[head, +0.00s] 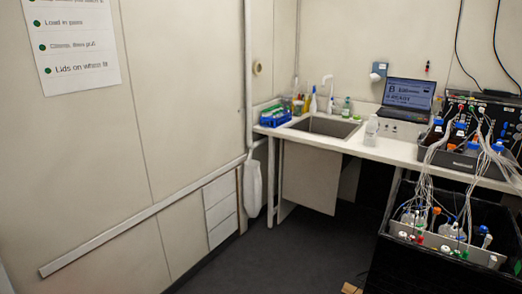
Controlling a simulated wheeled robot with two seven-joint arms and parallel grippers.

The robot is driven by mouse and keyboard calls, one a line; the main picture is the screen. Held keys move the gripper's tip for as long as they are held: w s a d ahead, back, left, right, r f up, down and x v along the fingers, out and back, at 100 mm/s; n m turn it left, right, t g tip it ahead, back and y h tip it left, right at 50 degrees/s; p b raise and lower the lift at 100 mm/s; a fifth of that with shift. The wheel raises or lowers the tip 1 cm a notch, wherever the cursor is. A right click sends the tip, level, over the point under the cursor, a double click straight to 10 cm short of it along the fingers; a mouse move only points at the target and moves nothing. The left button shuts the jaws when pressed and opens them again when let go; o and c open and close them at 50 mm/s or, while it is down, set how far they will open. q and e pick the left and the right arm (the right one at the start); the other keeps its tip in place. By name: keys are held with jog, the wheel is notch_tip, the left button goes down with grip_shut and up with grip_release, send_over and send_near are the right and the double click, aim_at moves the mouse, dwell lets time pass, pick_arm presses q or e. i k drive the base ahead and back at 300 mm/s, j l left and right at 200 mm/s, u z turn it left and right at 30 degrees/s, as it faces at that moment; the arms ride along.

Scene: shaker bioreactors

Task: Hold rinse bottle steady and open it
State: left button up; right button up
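No gripper and no arm of mine shows in the head view. A pale, translucent bottle (371,131) stands upright on the white counter (388,148), right of the sink. A white bottle with a narrow blue top (313,104) stands behind the sink. A small bottle with green on it (346,108) stands at the sink's back right. I cannot tell which of these is the rinse bottle. Their caps are too small to make out whether they are closed.
A sink (324,126) is set into the counter. A laptop (408,96) stands at the back. A blue rack (275,116) is at the counter's left end. At right, a grey tray (462,162) and a black crate (437,264) hold tubed bottles. The dark floor (300,255) is mostly clear.

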aim_at(371, 129)
jog(key=i+z, duration=0.1)
jog(key=i, duration=0.45)
jog(key=i+j+z, duration=0.1)
jog(key=i, duration=0.45)
jog(key=i+j, duration=0.15)
jog(key=i, duration=0.45)
jog(key=i+j+z, duration=0.15)
jog(key=i, duration=0.4)
